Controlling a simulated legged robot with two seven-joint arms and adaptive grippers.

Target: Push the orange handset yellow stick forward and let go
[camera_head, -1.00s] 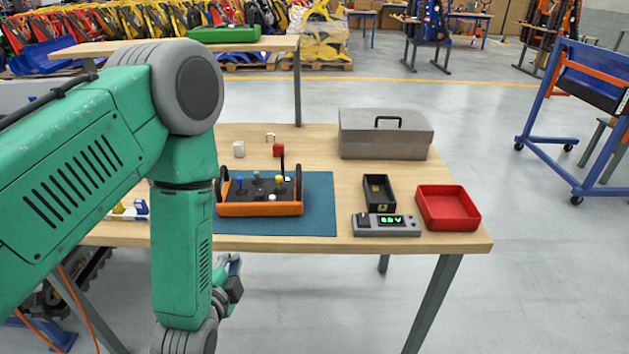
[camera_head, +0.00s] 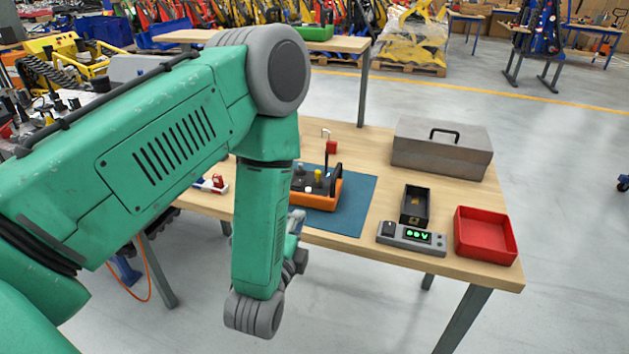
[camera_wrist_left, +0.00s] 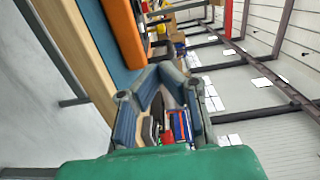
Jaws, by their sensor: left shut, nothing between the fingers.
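The orange handset (camera_head: 325,195) lies on a blue mat (camera_head: 352,212) on the wooden table. Its left part is hidden behind my left arm in the head view. The yellow stick (camera_head: 318,176) stands up from its dark top, beside a black lever with a red head (camera_head: 331,147). My left gripper (camera_head: 297,224) is partly hidden behind my forearm, near the table's front edge, and apart from the stick. In the left wrist view the gripper (camera_wrist_left: 160,72) is shut and empty, with the orange side of the handset (camera_wrist_left: 124,35) beyond it. My right gripper is not in view.
Right of the mat are a black bin (camera_head: 415,205), a grey meter with a green display (camera_head: 411,238) and a red tray (camera_head: 486,235). A grey toolbox (camera_head: 441,150) stands behind. A red and white item (camera_head: 212,184) lies left of my arm.

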